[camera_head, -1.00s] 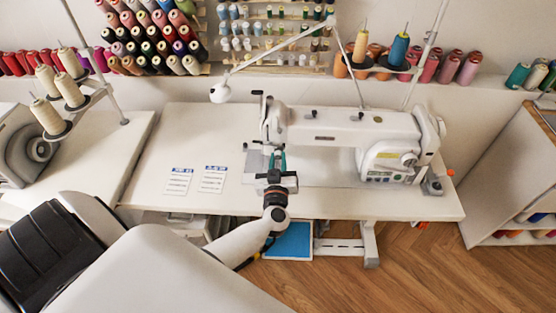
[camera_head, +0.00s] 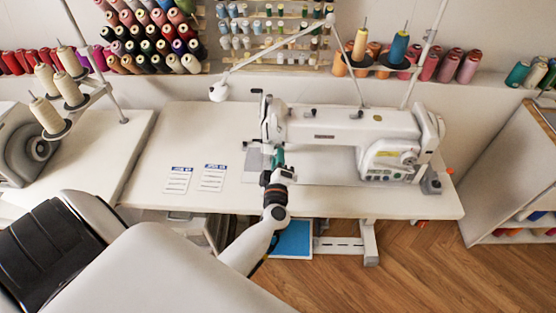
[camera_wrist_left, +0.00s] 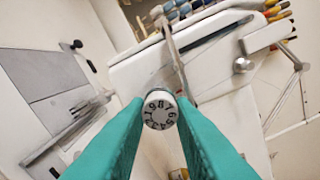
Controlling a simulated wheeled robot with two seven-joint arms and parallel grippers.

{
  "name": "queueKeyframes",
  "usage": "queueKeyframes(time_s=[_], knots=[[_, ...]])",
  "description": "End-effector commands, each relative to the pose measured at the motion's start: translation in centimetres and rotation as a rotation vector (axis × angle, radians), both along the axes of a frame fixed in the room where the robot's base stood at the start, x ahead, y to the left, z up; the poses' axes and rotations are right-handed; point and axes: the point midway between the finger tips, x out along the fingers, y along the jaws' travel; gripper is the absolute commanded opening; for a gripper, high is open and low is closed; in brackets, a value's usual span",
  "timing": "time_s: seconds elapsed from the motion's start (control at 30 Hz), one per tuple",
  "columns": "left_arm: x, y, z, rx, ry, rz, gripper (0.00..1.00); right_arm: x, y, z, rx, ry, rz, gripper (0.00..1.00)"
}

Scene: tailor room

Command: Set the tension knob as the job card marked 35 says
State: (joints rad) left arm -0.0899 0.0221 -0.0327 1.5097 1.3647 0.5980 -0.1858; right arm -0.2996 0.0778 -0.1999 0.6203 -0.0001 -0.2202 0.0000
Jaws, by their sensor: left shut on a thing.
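The white sewing machine (camera_head: 340,128) stands on the white table. The tension knob (camera_wrist_left: 160,109) is a small pale round dial with black digits around its face, in the middle of the left wrist view. The teal fingers of my left gripper (camera_wrist_left: 159,112) are shut on it, one on each side. In the head view my left gripper (camera_head: 277,158) is at the machine's left end and the knob cannot be made out. Two job cards, a left one (camera_head: 178,181) and a right one (camera_head: 212,179), lie flat on the table; their print is too small to read surely. My right gripper is out of view.
A jointed white lamp (camera_head: 219,92) reaches over the table from behind. A thread stand (camera_head: 68,100) with cones is at the left. Spool racks (camera_head: 140,35) line the back wall. The table (camera_head: 145,150) is clear around the cards.

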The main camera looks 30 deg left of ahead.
Motion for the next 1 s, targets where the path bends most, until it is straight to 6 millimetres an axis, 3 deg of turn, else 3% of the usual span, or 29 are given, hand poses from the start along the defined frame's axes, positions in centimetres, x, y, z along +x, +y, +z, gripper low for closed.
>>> queueKeyframes(time_s=[0.43,1.0], knots=[[-0.05,0.06,-0.09,-0.252,-0.154,0.002,0.0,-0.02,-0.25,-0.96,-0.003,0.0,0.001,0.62],[-0.06,0.06,-0.03,-0.316,-0.193,0.002,0.0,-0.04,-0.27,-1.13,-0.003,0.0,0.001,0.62]])
